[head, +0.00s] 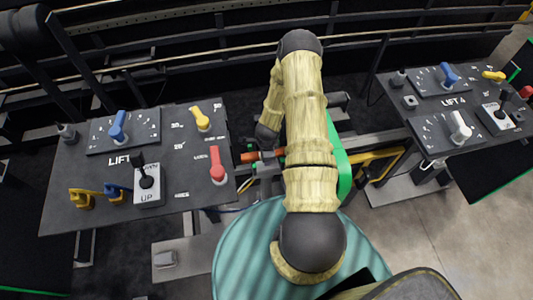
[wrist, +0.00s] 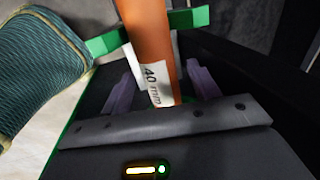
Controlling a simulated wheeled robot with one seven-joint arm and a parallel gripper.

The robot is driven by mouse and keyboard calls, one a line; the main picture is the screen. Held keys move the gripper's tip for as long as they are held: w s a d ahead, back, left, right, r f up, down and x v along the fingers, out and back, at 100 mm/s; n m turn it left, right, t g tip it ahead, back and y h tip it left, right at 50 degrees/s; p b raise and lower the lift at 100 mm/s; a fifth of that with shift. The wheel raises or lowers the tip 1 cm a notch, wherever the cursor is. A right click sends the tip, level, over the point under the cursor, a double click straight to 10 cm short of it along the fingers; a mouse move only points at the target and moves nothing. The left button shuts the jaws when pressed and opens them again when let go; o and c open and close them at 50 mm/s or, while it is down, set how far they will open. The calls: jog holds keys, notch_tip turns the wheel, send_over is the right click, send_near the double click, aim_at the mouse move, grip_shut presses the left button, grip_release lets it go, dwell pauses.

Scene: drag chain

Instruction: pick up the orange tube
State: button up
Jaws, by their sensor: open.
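The orange tube (wrist: 152,35) runs down from the top of the wrist view, with a white label reading "40 mm" near its lower end. My gripper (wrist: 161,76) is open, with one purple-grey finger on each side of the tube. The tube's lower end lies between the fingers, close to the dark gripper body; I cannot tell whether either finger touches it. In the head view a short orange length of the tube (head: 250,157) shows left of my arm, which hides the rest.
A green bar (wrist: 187,19) crosses behind the tube in the wrist view. In the head view, a lever panel (head: 100,190) stands left and another (head: 440,115) right. Dark rails (head: 180,45) run behind. Open floor shows at lower right.

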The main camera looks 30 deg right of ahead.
dwell(0.4)
jog(key=c, duration=1.3)
jog(key=shift+o, duration=0.2)
jog(key=shift+r, duration=0.1)
notch_tip(320, 180, up, 18)
jog(key=b, duration=0.1)
dwell(0.4)
